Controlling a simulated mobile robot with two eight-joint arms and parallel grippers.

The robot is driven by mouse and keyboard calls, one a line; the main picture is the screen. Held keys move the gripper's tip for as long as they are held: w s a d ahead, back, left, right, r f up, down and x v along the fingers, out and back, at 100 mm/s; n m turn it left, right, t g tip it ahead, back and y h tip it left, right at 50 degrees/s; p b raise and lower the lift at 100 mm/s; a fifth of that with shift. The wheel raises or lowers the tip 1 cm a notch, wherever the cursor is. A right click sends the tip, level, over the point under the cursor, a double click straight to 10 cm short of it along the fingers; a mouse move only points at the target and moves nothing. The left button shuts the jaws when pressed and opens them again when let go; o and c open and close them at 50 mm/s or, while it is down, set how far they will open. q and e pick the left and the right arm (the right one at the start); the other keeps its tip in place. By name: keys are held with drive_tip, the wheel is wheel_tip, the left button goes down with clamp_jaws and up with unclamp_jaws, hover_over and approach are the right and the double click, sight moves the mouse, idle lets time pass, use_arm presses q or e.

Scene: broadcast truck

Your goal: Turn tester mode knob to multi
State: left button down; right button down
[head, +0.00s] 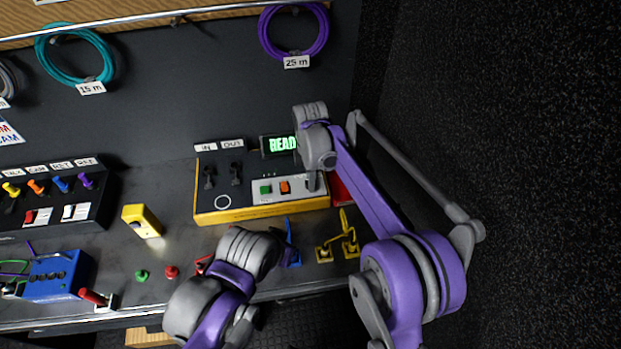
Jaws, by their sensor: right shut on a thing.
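The tester (215,212) is a yellow-edged box with a grey top on the bench. It has IN and OUT labels at its back left and a lit screen (280,145) reading READ, cut off by my right arm. A pale panel (262,197) on it carries a green and an orange button. My right gripper (313,183) points down at the right end of this panel, shut on what seems to be the knob, which is mostly hidden by the gripper. The knob's pointer and mode marks cannot be read. My left arm shows at the bottom centre; its fingers are hidden.
A yellow block (141,220) stands left of the tester. A switch panel (55,205) and blue box (55,277) are farther left. Yellow connectors (340,243) lie in front of the tester. A dark wall closes the right side. Coiled cables (293,32) hang behind.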

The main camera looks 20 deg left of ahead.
drive_tip(key=m, duration=0.5)
drive_tip(key=shift+m+b, duration=0.3)
drive_tip(key=shift+b, duration=0.1)
drive_tip(key=m, duration=1)
drive_tip(key=shift+m+b, duration=0.4)
drive_tip(key=m, duration=0.5)
drive_tip(key=shift+w, duration=0.1)
drive_tip(key=shift+c, duration=2.2)
unclamp_jaws()
